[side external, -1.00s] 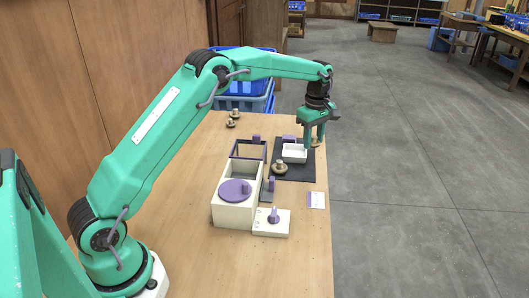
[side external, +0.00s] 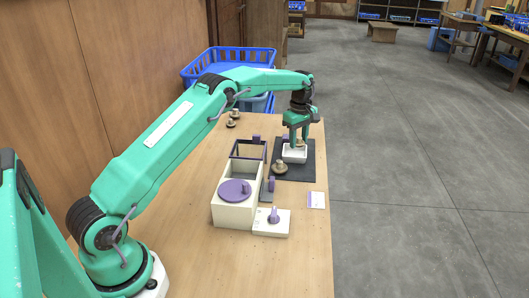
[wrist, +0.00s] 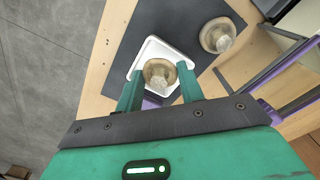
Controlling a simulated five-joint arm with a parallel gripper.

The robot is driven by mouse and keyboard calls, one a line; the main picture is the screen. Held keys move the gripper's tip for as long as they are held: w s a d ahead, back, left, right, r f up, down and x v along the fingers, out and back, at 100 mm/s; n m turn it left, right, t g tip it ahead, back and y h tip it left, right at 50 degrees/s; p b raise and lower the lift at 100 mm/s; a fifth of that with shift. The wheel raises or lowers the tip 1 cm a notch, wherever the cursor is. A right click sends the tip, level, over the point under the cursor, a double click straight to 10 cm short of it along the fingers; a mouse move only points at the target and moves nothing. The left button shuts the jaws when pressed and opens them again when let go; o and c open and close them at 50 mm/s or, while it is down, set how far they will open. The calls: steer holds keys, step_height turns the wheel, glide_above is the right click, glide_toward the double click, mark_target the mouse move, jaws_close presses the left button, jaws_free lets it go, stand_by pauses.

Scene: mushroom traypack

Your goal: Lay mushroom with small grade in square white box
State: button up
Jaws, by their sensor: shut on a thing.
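My gripper (side external: 296,143) is shut on a pale brown mushroom (wrist: 160,74), whose stem faces the wrist camera. The square white box (side external: 294,159) stands on the dark mat and also shows in the wrist view (wrist: 141,57). The held mushroom is over the box, within its outline in the wrist view; I cannot tell whether it touches the floor of the box. Another mushroom (side external: 279,168) lies on the mat beside the box, also in the wrist view (wrist: 218,36). More mushrooms (side external: 233,119) stand at the back of the table.
The dark mat (side external: 306,174) lies near the table's right edge. Blue crates (side external: 228,62) are behind.

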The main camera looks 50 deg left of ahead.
steer(key=shift+w+a+f, duration=0.15)
steer(key=shift+a+f, duration=0.2)
steer(key=shift+a, duration=0.2)
steer(key=shift+w+a+f, duration=0.15)
steer(key=shift+a+f, duration=0.2)
steer(key=shift+a, duration=0.2)
steer(key=shift+f, duration=2)
steer(key=shift+f, duration=0.1)
steer(key=o, duration=0.4)
steer(key=shift+o, duration=0.2)
step_height(320, 180, up, 12)
